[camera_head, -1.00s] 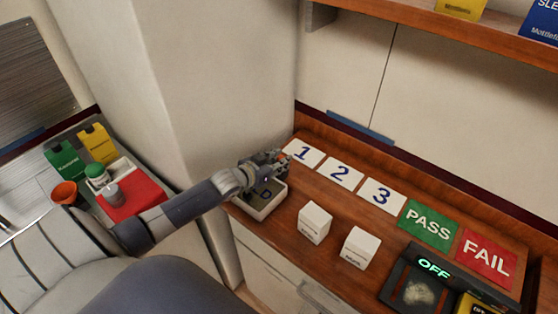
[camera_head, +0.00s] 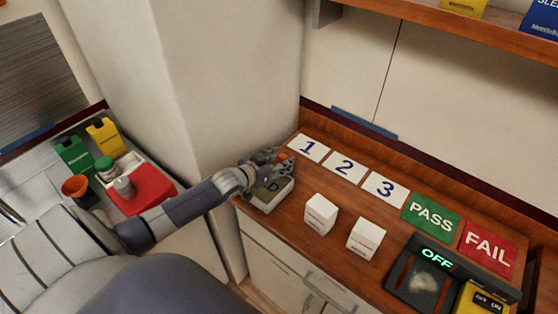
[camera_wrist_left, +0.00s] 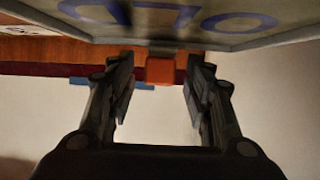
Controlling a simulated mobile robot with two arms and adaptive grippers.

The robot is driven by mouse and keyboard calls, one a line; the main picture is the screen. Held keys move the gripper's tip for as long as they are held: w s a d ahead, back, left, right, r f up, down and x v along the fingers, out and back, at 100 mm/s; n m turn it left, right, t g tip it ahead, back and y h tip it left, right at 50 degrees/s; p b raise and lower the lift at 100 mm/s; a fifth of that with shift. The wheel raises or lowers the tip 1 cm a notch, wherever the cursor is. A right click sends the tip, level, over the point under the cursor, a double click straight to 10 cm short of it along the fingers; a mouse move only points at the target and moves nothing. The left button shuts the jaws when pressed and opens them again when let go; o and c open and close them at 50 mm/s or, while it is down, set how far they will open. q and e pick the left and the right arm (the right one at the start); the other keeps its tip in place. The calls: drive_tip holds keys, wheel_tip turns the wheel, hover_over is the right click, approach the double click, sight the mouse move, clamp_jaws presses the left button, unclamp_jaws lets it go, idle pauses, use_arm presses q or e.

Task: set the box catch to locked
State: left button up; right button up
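A shallow pale box (camera_head: 268,205) with lettering on its top sits at the left end of the wooden counter. An orange catch (camera_wrist_left: 160,70) projects from the box edge in the left wrist view. It shows partly behind my fingers in the head view (camera_head: 283,156). My left gripper (camera_head: 272,160) is over the far side of the box. In the left wrist view its two fingers (camera_wrist_left: 160,88) stand apart on either side of the catch, with gaps visible. Whether the catch is locked is not clear. My right gripper is not in view.
White cards numbered 1 (camera_head: 308,148), 2 (camera_head: 344,166) and 3 (camera_head: 384,187) lie right of the box. Two white cubes (camera_head: 320,214) (camera_head: 366,238) stand in front. A display unit reading OFF (camera_head: 437,259) is at right. A wall (camera_head: 220,80) rises close behind my left arm.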

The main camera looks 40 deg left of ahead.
use_arm(q)
drive_tip(key=v, duration=1.2)
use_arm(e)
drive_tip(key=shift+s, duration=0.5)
